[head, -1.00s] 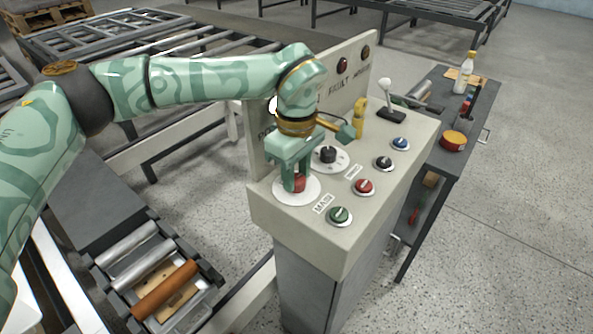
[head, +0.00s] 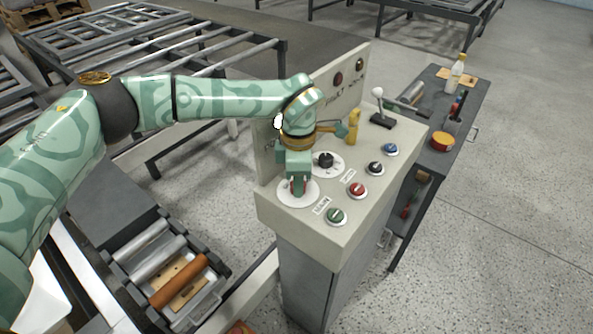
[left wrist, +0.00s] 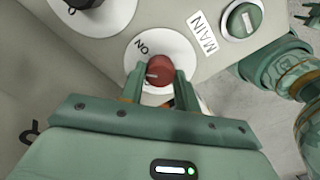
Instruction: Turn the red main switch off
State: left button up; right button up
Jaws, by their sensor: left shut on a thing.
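The red main switch (left wrist: 160,70) is a round red knob on a white disc marked ON, beside the MAIN label (left wrist: 203,33). In the left wrist view its white mark points left, and the word ON is up and left of the knob. My left gripper (head: 298,187) is shut on the knob, with one finger on each side. In the head view the gripper hides most of the knob; the white disc (head: 284,196) shows around it. Part of my right arm and its gripper (left wrist: 296,40) show at the right edge of the left wrist view; its jaws are unclear.
On the panel (head: 378,178) are a black rotary knob (head: 325,159), green (head: 337,215), red (head: 357,189), black (head: 375,168) and blue (head: 390,149) buttons, a yellow part (head: 353,126) and a lever (head: 379,104). A dark cart (head: 433,120) stands right; rollers (head: 180,280) lie left.

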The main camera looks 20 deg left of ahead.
pick_arm(q)
jog(key=n+p, duration=0.1)
jog(key=n, duration=0.1)
jog(key=n+p, duration=0.1)
jog(key=p, duration=0.1)
jog(key=n+p, duration=0.1)
jog(key=n, duration=0.1)
jog(key=shift+r+n, duration=0.3)
jog(key=shift+w+f+n+p, duration=0.1)
jog(key=shift+f+n+p, duration=0.05)
jog(key=shift+n+p, duration=1.8)
pick_arm(e)
notch_tip(320, 180, up, 8)
jog(key=w, duration=0.2)
jog(key=shift+t, duration=0.3)
pick_arm(q)
jog(key=shift+n, duration=0.45)
pick_arm(e)
jog(key=shift+w, duration=0.1)
pick_arm(q)
jog(key=o, duration=1)
jog(key=shift+f, duration=0.1)
notch_tip(320, 180, up, 16)
jog(key=shift+r+p, duration=0.15)
jog(key=shift+p, duration=0.55)
pick_arm(e)
jog(key=shift+w+r, duration=0.2)
jog(key=shift+r, duration=0.7)
